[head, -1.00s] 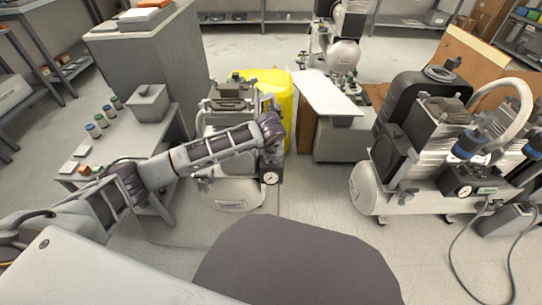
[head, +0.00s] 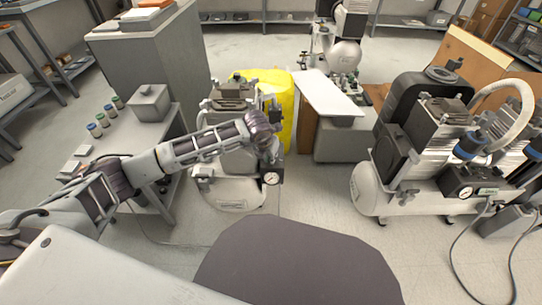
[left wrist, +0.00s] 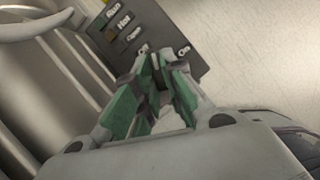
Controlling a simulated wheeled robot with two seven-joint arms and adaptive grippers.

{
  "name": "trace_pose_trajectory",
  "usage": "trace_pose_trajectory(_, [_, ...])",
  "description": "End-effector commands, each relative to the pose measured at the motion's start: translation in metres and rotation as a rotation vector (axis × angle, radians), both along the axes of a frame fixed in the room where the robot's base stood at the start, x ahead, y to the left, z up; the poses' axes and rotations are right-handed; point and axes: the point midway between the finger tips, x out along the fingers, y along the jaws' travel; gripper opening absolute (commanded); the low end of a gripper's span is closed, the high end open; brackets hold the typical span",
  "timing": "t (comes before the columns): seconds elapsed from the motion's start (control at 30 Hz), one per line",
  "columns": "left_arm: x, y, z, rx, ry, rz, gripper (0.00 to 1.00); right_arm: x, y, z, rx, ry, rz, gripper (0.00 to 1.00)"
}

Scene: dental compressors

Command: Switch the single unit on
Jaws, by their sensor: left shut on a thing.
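The single unit, a small compressor with a pale tank (head: 232,192), stands on the floor left of centre in the head view. My left arm crosses in front of it and hides its middle. A round gauge (head: 271,178) shows at its right side. In the left wrist view a dark control panel (left wrist: 150,35) carries small indicators, with "Run", "Hot" and "On" lettering. My left gripper (left wrist: 161,62) has its green-padded fingers together at the panel's lower edge, shut on what appears to be the switch. The fingers mostly hide it, so its position is unclear. My right gripper is out of view.
A larger compressor (head: 372,190) stands on the right, with cables on the floor. A grey side table (head: 150,135) with small jars is at the left. Floor between the compressors is clear.

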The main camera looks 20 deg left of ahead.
Motion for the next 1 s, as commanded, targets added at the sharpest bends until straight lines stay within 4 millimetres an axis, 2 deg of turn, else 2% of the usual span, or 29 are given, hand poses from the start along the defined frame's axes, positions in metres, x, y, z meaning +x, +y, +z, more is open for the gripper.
trace_pose_trajectory(0.3, [0.0001,0.0012,-0.0001,0.0,0.0,-0.081,0.0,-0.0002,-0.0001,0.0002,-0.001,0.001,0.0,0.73])
trace_pose_trajectory(0.7, [0.0,0.0011,-0.0002,0.0,0.001,-0.089,0.0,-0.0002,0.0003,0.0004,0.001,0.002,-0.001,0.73])
trace_pose_trajectory(0.73, [0.0,0.0012,-0.0002,0.0,0.001,-0.089,0.13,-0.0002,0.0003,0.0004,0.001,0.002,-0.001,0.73])
trace_pose_trajectory(0.87, [0.0,0.0011,-0.0002,0.0,0.001,-0.088,0.3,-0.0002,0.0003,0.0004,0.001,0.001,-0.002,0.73])
trace_pose_trajectory(0.9, [0.0001,0.0011,-0.0001,0.0,0.001,-0.088,0.33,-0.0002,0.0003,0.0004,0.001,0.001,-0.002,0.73])
trace_pose_trajectory(1.0, [0.0001,0.0011,-0.0001,0.0,0.001,-0.088,0.33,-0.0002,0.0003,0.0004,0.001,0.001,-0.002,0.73])
